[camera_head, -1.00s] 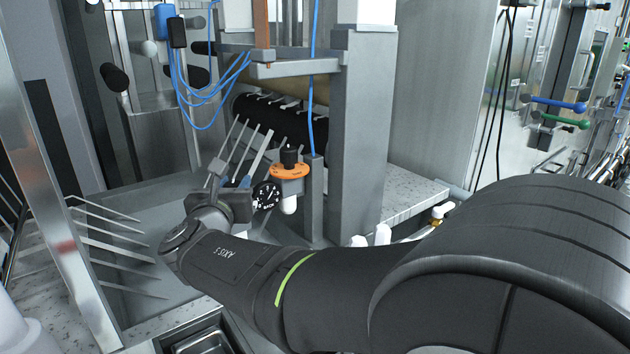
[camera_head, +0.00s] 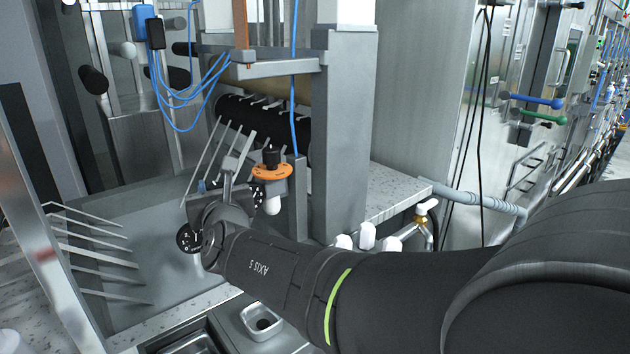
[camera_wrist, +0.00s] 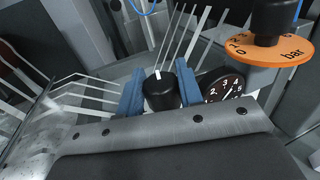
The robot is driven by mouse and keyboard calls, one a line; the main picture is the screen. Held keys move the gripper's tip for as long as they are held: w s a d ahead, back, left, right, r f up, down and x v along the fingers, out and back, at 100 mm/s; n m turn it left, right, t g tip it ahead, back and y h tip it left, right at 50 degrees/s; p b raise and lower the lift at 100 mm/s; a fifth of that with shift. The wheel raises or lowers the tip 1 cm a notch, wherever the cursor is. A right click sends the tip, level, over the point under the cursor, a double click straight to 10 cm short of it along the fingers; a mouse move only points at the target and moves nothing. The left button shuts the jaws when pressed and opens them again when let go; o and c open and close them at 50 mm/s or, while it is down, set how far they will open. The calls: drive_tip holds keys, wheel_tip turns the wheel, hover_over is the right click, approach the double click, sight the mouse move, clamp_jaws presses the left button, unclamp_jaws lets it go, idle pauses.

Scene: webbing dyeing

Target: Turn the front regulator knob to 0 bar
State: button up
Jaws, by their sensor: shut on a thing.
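In the wrist view, my gripper (camera_wrist: 160,76) has its blue jaws on either side of a black round knob (camera_wrist: 161,94), shut on it. A short white mark shows at the knob's far edge. The scale beneath this knob is hidden by my gripper. A black dial gauge (camera_head: 187,238) shows just left of my wrist.
A second regulator with an orange bar scale (camera_head: 271,173) and black knob (camera_head: 271,155) stands close behind, to the right. Its gauge (camera_wrist: 224,86) shows beside it. Thin metal rods (camera_head: 90,245) stick out at the left. A grey post (camera_head: 340,130) stands to the right.

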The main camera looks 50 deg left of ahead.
drive_tip(key=shift+r, duration=0.1)
drive_tip(key=o, duration=0.9)
drive_tip(key=shift+o, duration=0.2)
drive_tip(key=shift+s+d, duration=0.1)
drive_tip(key=shift+d, duration=0.05)
drive_tip(key=v, duration=1.7)
drive_tip(key=shift+d, duration=0.1)
